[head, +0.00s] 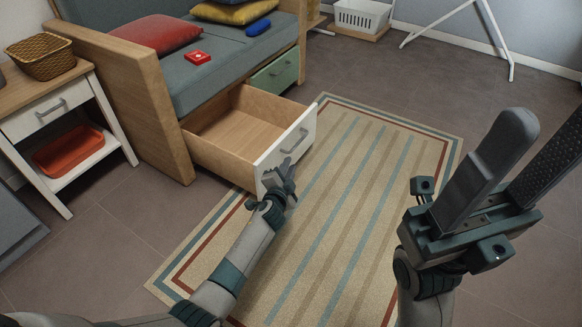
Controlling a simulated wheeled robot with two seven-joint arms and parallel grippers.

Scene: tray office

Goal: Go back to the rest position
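My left gripper (287,172) is at the white front of the pulled-out drawer (258,157), below its grey handle (294,142). I cannot tell whether it touches the front. Its fingers are small and overlap the drawer front, so I cannot tell whether they are open or shut. My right gripper (543,138) is raised close to the camera at the right, over the rug and floor. Its two dark fingers stand apart with nothing between them. The drawer is open and its visible wooden inside is empty.
A side table (50,96) with a basket (41,55) and an orange tray (70,149) stands left. The striped rug (375,150) is clear.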

